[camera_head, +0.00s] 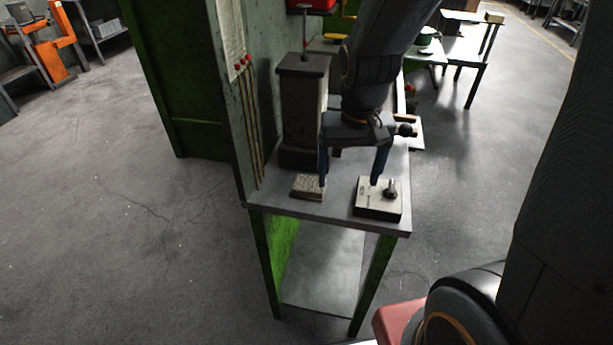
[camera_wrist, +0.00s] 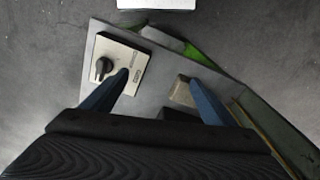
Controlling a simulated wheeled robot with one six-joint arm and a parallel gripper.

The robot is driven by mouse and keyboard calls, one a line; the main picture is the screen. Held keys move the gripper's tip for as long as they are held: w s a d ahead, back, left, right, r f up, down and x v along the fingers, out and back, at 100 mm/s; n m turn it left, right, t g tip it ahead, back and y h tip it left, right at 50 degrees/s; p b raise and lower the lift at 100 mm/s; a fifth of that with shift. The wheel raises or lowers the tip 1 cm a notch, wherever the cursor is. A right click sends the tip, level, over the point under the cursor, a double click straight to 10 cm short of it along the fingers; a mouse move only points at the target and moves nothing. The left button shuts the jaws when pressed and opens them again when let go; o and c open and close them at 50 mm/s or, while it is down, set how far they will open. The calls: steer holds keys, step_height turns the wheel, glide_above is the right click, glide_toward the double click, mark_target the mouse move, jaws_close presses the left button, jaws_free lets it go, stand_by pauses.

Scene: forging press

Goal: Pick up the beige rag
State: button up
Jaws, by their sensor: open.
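The beige rag (camera_head: 307,187) is a small folded piece lying near the front left of the small grey table top. In the wrist view the rag (camera_wrist: 180,89) shows beside the right-hand finger, which hides part of it. My gripper (camera_head: 349,184) is open above the table, pointing down. In the head view, its left finger overlaps the rag's right edge, and its right finger is near the switch box. In the wrist view my gripper (camera_wrist: 159,78) has nothing between its fingers. I cannot tell whether a finger touches the rag.
A beige switch box with a black knob (camera_head: 378,199) sits at the table's front right. A dark-topped grey column (camera_head: 303,100) stands behind the rag. A green-edged panel (camera_head: 233,100) rises along the table's left. Bare table top (camera_head: 335,207) lies between rag and box.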

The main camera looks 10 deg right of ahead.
mark_target(309, 183)
steer(key=shift+o, duration=0.8)
steer(key=w+a+m, duration=0.1)
steer(key=w+a, duration=0.1)
steer(key=w+a+m, duration=0.1)
steer(key=w+a, duration=0.1)
steer(key=w, duration=0.1)
steer(key=w+a+p, duration=0.1)
steer(key=w+a, duration=0.1)
steer(key=shift+w+f+m+g, duration=0.2)
steer(key=shift+f+m+g, duration=0.05)
steer(key=shift+m+g, duration=0.15)
steer(key=shift+w+a+f, duration=0.15)
steer(key=shift+a+f, duration=0.05)
steer(key=shift+a+f+p, duration=0.25)
steer(key=shift+f+p, duration=0.45)
steer(key=shift+f, duration=1.15)
steer(key=shift+a+f+p, duration=0.2)
steer(key=shift+f+p, duration=0.5)
steer(key=shift+f, duration=1.15)
steer(key=c, duration=1.2)
steer(key=shift+c, duration=0.2)
step_height(309, 183, up, 10)
steer(key=b, duration=0.2)
